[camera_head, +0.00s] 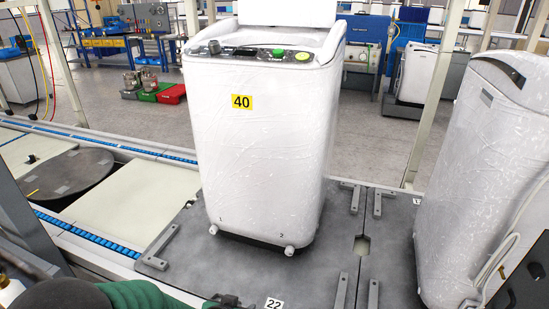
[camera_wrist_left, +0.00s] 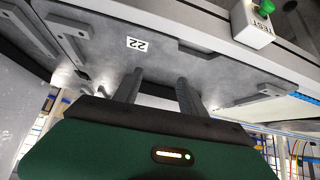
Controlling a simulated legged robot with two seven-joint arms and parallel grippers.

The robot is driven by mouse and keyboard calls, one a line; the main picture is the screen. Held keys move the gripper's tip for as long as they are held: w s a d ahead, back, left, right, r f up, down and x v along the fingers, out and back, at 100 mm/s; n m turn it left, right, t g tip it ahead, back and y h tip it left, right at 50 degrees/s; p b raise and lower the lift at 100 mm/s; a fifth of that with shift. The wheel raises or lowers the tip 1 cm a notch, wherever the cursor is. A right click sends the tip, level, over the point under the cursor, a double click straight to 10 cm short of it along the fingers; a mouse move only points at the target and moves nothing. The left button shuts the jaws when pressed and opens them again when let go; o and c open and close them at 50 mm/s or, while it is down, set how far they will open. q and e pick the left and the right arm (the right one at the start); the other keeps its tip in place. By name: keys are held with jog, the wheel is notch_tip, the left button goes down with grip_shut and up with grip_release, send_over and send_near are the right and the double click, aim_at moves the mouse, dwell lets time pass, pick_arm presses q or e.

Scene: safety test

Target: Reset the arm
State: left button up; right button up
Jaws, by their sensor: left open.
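My left gripper (camera_wrist_left: 160,78) shows in the left wrist view with its two dark fingers apart and nothing between them. Its green housing (camera_wrist_left: 150,152) fills the bottom of that view. In the head view, part of my green left arm (camera_head: 135,296) shows at the bottom edge, and dark gripper parts (camera_head: 224,301) show just right of it, near the front of the grey plate (camera_head: 190,245). The label 22 (camera_head: 273,303) lies beside them and also shows in the wrist view (camera_wrist_left: 137,44). My right gripper is in neither view.
A white wrapped appliance marked 40 (camera_head: 265,145) stands upright on the plate. A second white appliance (camera_head: 475,170) stands at the right. A TEST box with a green button (camera_wrist_left: 252,22) shows in the wrist view. A dark round disc (camera_head: 68,174) lies at the left.

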pick_arm(q)
jog(key=s+a+r+n+g+y, duration=0.1)
jog(key=s+a+r+g, duration=0.15)
jog(key=s+a, duration=0.4)
jog(key=s+a+r+n+g+y, duration=0.1)
jog(key=s+a+n+g, duration=0.2)
jog(key=s, duration=0.6)
notch_tip(320, 180, up, 13)
jog(key=m+p, duration=0.1)
jog(key=p, duration=1.2)
jog(key=shift+w+a+f, duration=0.15)
jog(key=shift+a+f, duration=0.05)
jog(key=shift+a, duration=0.25)
